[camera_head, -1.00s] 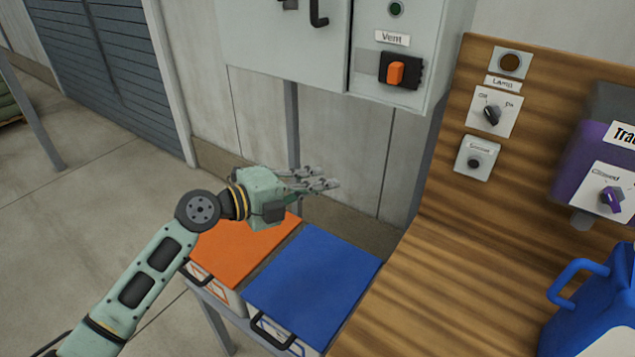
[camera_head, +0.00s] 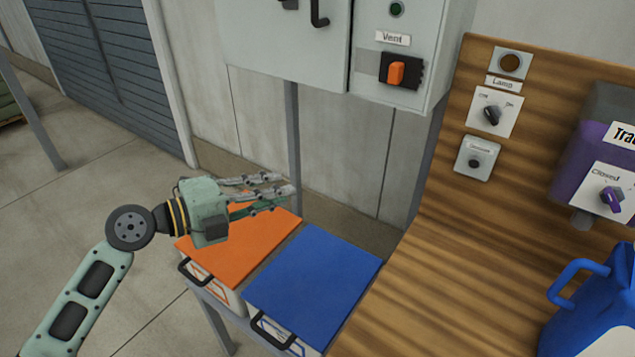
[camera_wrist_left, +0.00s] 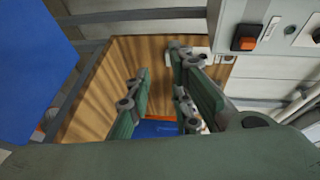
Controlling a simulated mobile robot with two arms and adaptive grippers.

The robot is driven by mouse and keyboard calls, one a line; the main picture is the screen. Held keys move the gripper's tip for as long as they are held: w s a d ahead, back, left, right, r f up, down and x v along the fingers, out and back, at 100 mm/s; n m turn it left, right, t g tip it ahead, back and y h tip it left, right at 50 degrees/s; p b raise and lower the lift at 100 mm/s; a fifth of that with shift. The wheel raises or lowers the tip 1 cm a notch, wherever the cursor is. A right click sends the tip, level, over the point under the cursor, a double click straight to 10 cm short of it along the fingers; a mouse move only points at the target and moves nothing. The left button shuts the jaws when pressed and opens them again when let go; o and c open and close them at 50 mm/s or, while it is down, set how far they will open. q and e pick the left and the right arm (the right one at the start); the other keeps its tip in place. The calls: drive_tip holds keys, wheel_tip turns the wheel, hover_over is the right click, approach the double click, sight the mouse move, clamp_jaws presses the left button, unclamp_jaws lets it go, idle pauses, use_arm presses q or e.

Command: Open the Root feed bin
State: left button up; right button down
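Two lidded bins stand side by side in the head view, one with an orange lid (camera_head: 245,256) and one with a blue lid (camera_head: 315,285). Both lids lie flat and shut, each with a black handle at its front edge: the orange bin's handle (camera_head: 196,272) and the blue bin's handle (camera_head: 272,333). I cannot read which bin is labelled Root feed. My left gripper (camera_head: 285,190) is above the orange lid, pointing right, apart from both handles. Its fingers are spread and empty, also in the left wrist view (camera_wrist_left: 160,100). My right gripper is not in view.
A grey cabinet with an orange Vent switch (camera_head: 396,73) hangs above the bins. The wooden panel at right carries a lamp knob (camera_head: 492,114) and a purple tank (camera_head: 592,160). A blue jug (camera_head: 600,305) stands on the wooden top. Open floor lies at left.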

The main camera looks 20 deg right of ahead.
use_arm(q)
drive_tip(key=shift+v, duration=0.95)
